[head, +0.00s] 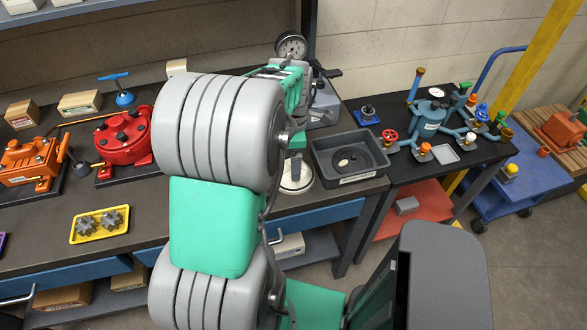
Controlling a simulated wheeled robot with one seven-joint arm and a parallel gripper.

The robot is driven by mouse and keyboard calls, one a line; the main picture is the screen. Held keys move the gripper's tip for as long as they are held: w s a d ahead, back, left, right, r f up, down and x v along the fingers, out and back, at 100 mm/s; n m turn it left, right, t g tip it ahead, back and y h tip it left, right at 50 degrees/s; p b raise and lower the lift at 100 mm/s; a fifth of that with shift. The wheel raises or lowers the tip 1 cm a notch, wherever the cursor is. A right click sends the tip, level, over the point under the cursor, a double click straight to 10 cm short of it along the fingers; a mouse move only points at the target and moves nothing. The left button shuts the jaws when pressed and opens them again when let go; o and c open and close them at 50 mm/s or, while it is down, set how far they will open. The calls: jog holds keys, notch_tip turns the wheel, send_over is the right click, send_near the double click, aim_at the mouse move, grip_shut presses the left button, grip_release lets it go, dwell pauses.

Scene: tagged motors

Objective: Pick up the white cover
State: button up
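A round white piece (297,181) with a pale rim sits on the dark workbench, just right of my arm's green and grey links. My arm hides its left part, and I cannot tell for sure whether it is the white cover. A small off-white disc (344,161) lies in the dark grey tray (374,178) to its right. My arm reaches across the bench, and its far green end is above and behind the white piece. The fingertips are hidden or too small to make out, so I cannot see whether they are open or hold anything.
A red motor (126,142), an orange motor (28,160) and a yellow tray of gears (100,225) are on the left bench. A dial gauge (291,46) stands behind my arm. A blue-grey pump with several pipes (428,118) is on the right table.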

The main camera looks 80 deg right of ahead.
jog(key=shift+f, duration=0.85)
jog(key=shift+w, duration=0.1)
jog(key=c, duration=1.5)
jog(key=shift+c, duration=0.2)
